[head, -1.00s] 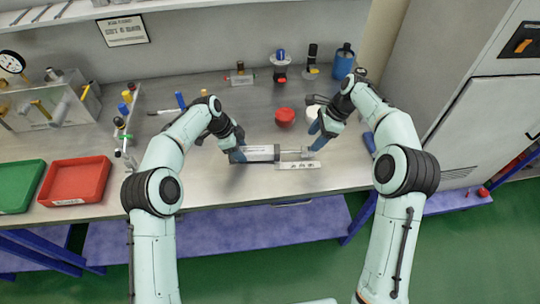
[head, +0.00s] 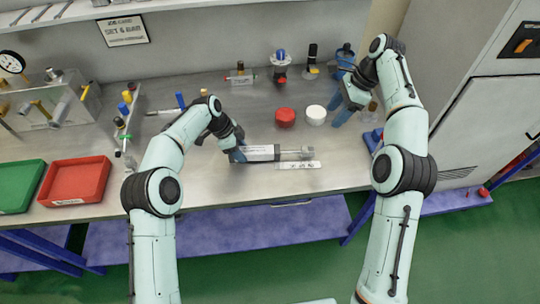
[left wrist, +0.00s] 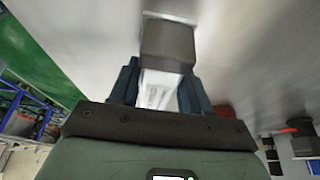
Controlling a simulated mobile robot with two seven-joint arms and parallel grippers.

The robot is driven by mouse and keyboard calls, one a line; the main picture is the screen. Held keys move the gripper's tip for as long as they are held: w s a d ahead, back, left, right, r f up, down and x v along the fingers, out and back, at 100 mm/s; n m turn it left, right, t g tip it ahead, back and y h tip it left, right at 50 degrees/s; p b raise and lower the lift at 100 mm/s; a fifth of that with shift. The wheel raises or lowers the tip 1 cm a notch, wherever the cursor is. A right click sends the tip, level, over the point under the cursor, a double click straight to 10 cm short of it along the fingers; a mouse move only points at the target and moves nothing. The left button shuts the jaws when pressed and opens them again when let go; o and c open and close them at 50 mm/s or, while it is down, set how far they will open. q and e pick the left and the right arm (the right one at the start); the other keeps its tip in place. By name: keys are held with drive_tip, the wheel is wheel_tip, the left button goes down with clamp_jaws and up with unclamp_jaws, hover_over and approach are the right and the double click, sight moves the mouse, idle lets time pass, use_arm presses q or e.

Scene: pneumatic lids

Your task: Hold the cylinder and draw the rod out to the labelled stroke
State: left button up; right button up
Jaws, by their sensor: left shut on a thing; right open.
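The cylinder (head: 260,152) lies level over the front of the bench, with a white labelled body and dark end caps. My left gripper (head: 238,152) is shut on its left end. In the left wrist view the white body (left wrist: 158,90) sits between both fingers, with the dark end cap (left wrist: 167,45) beyond them. The rod end (head: 304,153) shows as a short grey piece at the right end. A white label strip (head: 299,165) lies just in front of it. My right gripper (head: 345,107) is open and empty, up and to the right of the rod end, apart from it.
A red round lid (head: 285,116) and a white round lid (head: 316,115) lie behind the cylinder. Red (head: 75,181) and green trays (head: 18,186) are at the left. The bench between is clear.

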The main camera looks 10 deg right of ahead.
use_arm(q)
drive_tip(key=shift+f, duration=0.1)
drive_tip(key=o, duration=1.1)
drive_tip(key=shift+c, duration=0.2)
drive_tip(key=shift+r, duration=0.2)
drive_tip(key=v, duration=1.1)
drive_tip(key=shift+a+r, duration=0.25)
drive_tip(key=shift+r, duration=0.05)
drive_tip(key=shift+f, duration=0.1)
